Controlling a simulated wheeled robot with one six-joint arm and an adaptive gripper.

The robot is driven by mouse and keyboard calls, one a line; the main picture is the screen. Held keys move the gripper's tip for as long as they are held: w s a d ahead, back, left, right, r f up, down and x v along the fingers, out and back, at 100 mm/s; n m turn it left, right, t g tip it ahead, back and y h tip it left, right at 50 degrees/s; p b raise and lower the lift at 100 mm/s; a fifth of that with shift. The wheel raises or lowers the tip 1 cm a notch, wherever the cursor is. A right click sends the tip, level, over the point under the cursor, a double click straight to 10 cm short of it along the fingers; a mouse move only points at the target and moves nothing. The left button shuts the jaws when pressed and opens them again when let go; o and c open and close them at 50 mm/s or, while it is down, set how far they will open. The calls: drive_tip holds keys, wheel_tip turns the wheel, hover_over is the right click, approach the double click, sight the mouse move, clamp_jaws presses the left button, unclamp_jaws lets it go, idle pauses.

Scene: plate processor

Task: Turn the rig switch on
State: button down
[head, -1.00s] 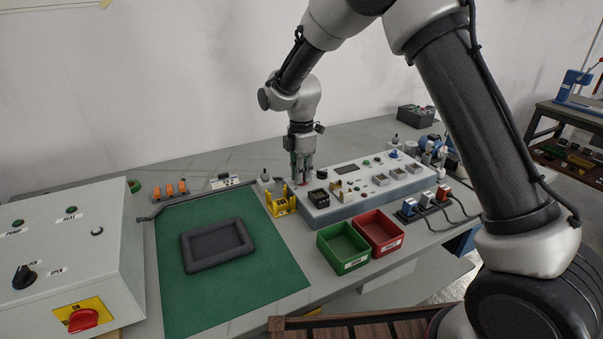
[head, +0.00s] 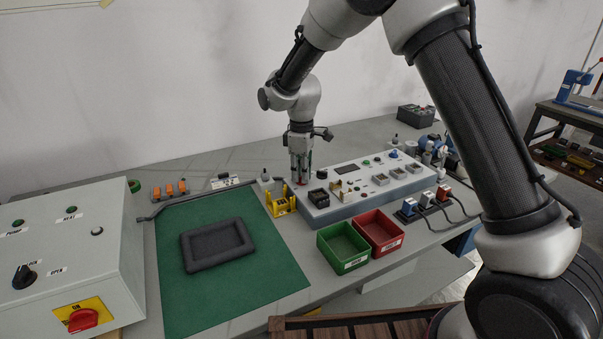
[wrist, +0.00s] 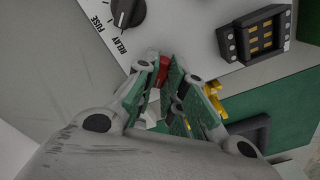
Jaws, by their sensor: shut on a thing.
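The rig is a long pale box (head: 350,207) on the grey bench, with knobs, sockets and small modules on top; it also shows in the wrist view (wrist: 185,35). My gripper (head: 300,180) points down at the rig's far left end. In the wrist view my gripper (wrist: 170,80) is shut on a red part (wrist: 163,67), apparently the rig's switch. The fingers hide most of it, so its setting cannot be read. A black knob (wrist: 128,12) marked FUSE and RELAY sits nearby on the panel.
A yellow holder (head: 283,205) stands just left of the rig. Green (head: 343,263) and red (head: 384,246) bins stand in front. A green mat (head: 270,285) bears a dark tray (head: 190,262). A control box (head: 95,235) with a red switch stands at left.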

drive_tip(key=m, duration=0.4)
drive_tip(key=shift+m, duration=0.3)
drive_tip(key=m, duration=0.4)
drive_tip(key=shift+m, duration=0.4)
drive_tip(key=c, duration=1.5)
unclamp_jaws()
wheel_tip(320, 180, up, 12)
